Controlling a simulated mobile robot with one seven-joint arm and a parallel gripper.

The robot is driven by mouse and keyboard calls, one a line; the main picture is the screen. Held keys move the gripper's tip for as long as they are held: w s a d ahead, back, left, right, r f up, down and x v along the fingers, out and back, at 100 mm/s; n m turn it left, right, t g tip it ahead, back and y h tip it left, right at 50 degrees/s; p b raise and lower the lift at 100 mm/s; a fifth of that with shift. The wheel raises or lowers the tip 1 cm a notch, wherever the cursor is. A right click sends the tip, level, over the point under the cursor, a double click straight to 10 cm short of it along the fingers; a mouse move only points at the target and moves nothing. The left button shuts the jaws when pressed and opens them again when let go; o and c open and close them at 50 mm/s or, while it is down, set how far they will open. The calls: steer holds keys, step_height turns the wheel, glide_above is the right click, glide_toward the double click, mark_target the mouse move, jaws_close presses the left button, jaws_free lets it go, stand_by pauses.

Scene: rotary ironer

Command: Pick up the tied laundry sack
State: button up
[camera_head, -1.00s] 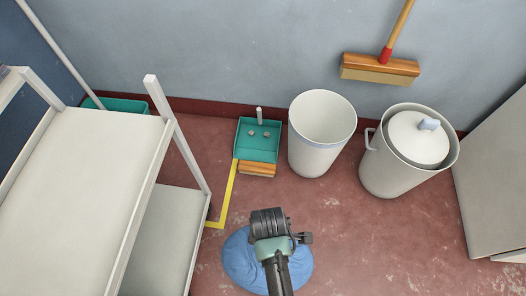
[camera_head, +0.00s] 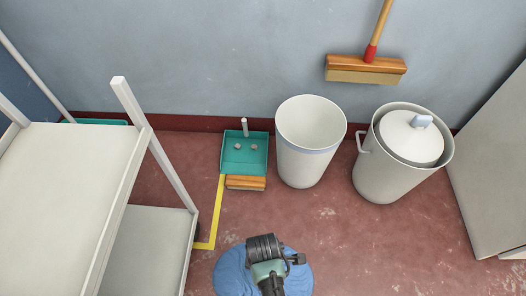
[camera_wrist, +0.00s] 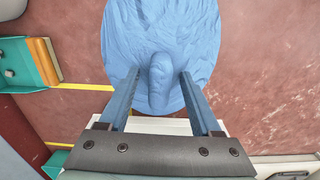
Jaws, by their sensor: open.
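The blue tied laundry sack (camera_wrist: 160,32) lies on the red floor. In the head view the sack (camera_head: 231,272) is at the bottom edge, partly covered by my wrist and arm. In the wrist view my gripper (camera_wrist: 160,80) is open, with one finger on each side of the sack's rounded tied neck (camera_wrist: 160,82). The neck sits between the fingers, with a small gap on both sides. The fingertips overlap the sack's body in the picture; I cannot tell whether they touch it.
A white shelf unit (camera_head: 66,185) stands at the left. A teal dustpan (camera_head: 245,153) with a brush (camera_head: 246,183), a white bin (camera_head: 307,165) and a lidded pot (camera_head: 382,178) stand along the wall. A yellow line (camera_head: 217,215) marks the floor. Floor to the sack's right is clear.

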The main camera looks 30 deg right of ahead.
steer(key=shift+r, duration=0.1)
steer(key=shift+c, duration=0.2)
jaws_close()
stand_by(1.0)
steer(key=shift+w+r, duration=0.15)
steer(key=shift+r, duration=0.05)
